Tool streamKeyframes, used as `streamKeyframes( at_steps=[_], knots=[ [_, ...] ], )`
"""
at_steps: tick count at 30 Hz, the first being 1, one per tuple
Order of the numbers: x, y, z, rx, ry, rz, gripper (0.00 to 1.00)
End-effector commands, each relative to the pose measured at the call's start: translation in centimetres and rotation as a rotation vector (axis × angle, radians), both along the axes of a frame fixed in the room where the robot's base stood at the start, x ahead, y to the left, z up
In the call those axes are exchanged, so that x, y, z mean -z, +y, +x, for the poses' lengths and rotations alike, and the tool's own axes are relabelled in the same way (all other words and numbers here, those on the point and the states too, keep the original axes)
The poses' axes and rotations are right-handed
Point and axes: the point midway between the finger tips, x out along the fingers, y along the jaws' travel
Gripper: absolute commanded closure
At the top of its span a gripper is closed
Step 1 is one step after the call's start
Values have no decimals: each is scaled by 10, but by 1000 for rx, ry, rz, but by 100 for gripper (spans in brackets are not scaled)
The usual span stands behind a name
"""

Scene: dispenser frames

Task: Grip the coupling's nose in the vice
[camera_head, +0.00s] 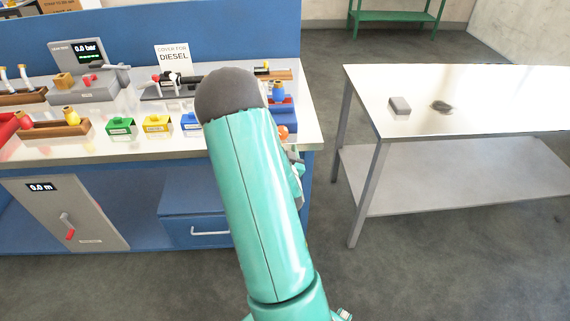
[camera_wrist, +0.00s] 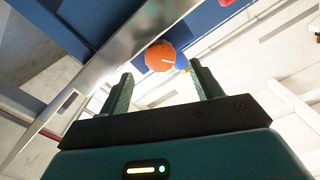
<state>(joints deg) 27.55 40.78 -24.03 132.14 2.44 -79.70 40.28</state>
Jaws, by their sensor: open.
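My gripper (camera_wrist: 161,76) is open, with its two green fingers apart and nothing between them. An orange round knob (camera_wrist: 160,56) shows just beyond the fingertips, near the bench edge; I cannot tell whether they touch it. In the head view, the orange knob (camera_head: 283,132) sits at the bench's right front, below a blue block (camera_head: 284,113) that may be the vice. My arm covers part of that area. A dark fitting with a red part (camera_head: 168,82) lies at the back of the bench; I cannot tell whether it is the coupling.
A white table (camera_head: 470,90) stands at right, with clear floor between.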

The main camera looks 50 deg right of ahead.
Motion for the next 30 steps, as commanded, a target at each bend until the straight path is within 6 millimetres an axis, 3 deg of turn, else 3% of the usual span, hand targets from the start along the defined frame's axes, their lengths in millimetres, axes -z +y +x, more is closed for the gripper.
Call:
streamKeyframes(
  at_steps=[6, 13, 30],
  knots=[
    [0, 38, -33, 0, 0, 2, 36],
    [0, 65, -57, 0, 1, 1, 36],
    [1, 69, -63, -4, 7, -3, 36]
  ],
)
